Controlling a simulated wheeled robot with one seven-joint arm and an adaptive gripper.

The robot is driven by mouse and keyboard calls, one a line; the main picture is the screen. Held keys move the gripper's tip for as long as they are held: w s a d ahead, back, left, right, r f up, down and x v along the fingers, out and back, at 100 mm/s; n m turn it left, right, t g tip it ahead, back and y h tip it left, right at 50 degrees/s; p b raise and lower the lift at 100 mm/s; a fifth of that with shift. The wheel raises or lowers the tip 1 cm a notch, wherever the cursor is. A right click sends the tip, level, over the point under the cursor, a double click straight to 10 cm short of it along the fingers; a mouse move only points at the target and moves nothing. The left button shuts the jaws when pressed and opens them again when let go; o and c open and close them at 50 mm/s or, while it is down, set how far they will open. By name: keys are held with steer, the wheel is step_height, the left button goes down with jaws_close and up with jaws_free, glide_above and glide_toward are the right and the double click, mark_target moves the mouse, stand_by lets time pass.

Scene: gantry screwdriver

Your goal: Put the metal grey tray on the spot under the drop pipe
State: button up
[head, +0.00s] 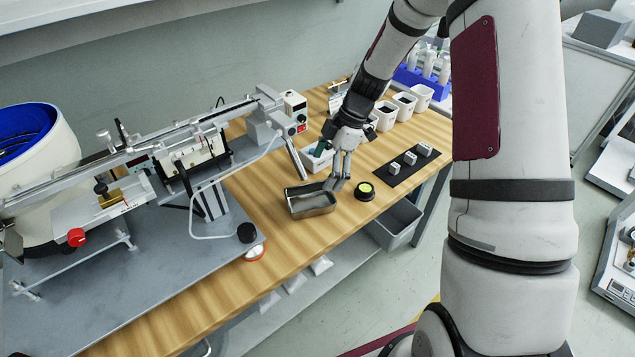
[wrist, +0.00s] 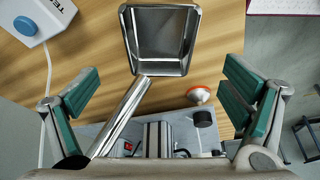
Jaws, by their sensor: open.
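The metal grey tray (head: 312,209) is a shallow open rectangular pan, empty, on the wooden table. It also shows in the wrist view (wrist: 160,62), at top centre. The drop pipe (head: 297,160) slants down from the gantry, its lower end close to the tray's rim. In the wrist view the pipe (wrist: 121,115) is a shiny tube ending just below the tray's near corner. My gripper (head: 339,183) is open and empty, near the tray's right end in the head view. Its green-padded fingers (wrist: 162,95) are spread wide, apart from the tray. I cannot make out a marked spot.
A black round item with a yellow top (head: 365,191) sits right of the tray. A black strip with small blocks (head: 408,165) and several white bins (head: 404,101) lie beyond. Bare table lies in front of the tray.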

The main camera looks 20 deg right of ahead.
steer(key=s+a+r+m+h, duration=0.1)
steer(key=s+a+r+m, duration=0.15)
steer(key=s+r, duration=0.5)
steer(key=s+a+r+m+h, duration=0.15)
steer(key=s+r+m, duration=0.3)
steer(key=r, duration=0.55)
steer(key=s+r+m+t+h, duration=0.1)
steer(key=s+m, duration=0.4)
steer(key=s, duration=0.5)
steer(key=s+r+m+t+h, duration=0.1)
steer(key=s+r+m, duration=0.3)
steer(key=s, duration=0.6)
steer(key=shift+d+r+m+t, duration=0.15)
steer(key=shift+r+m+t, duration=0.15)
steer(key=shift+m, duration=0.3)
steer(key=shift+r, duration=0.15)
steer(key=shift+t, duration=0.6)
step_height(320, 180, up, 5)
steer(key=p, duration=0.4)
steer(key=shift+w, duration=0.1)
